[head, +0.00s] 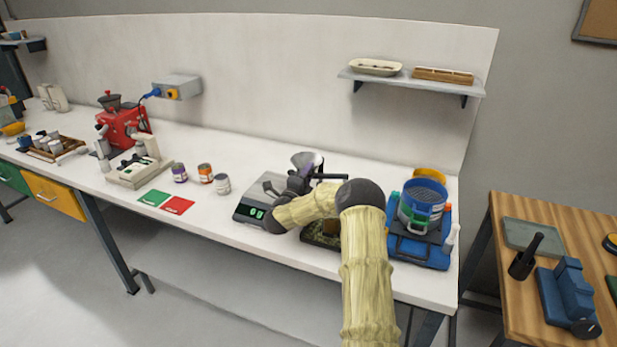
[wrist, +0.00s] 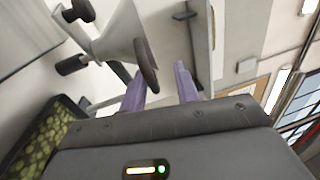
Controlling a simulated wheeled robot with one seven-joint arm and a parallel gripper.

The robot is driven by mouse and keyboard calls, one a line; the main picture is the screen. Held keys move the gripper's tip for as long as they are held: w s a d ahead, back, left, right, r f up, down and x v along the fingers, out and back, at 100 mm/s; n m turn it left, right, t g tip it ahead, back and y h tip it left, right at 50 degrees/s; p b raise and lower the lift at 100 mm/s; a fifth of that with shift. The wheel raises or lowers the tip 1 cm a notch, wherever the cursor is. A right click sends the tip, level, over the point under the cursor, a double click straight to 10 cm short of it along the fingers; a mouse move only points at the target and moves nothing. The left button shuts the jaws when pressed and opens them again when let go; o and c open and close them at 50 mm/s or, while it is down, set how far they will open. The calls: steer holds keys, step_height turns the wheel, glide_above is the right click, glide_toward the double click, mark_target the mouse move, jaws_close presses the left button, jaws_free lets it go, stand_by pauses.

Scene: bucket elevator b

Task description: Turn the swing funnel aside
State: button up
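The swing funnel shows in the wrist view as a pale cone (wrist: 122,38) with a dark round disc at its near side. In the head view the funnel (head: 303,159) stands above the grey scale (head: 255,207), partly hidden by my gripper. My gripper (wrist: 160,68) has two purple fingers, which stand apart. The disc lies close to the left finger and overlaps it in the picture; I cannot tell whether they touch. No object is clearly clamped between the fingers. In the head view my gripper (head: 313,169) is at the funnel's right side, and my arm covers what lies below.
A dark tray of green grains (head: 318,238) lies on the bench below my arm; its grains also show in the wrist view (wrist: 40,142). A blue stand with a sieve (head: 420,212) is at the right. Several small cans stand left of the scale. A shelf (head: 410,79) hangs behind.

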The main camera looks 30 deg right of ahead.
steer(key=shift+f, duration=0.25)
steer(key=b+v, duration=0.4)
steer(key=v, duration=1.3)
steer(key=shift+a+b, duration=0.2)
steer(key=shift+b, duration=0.15)
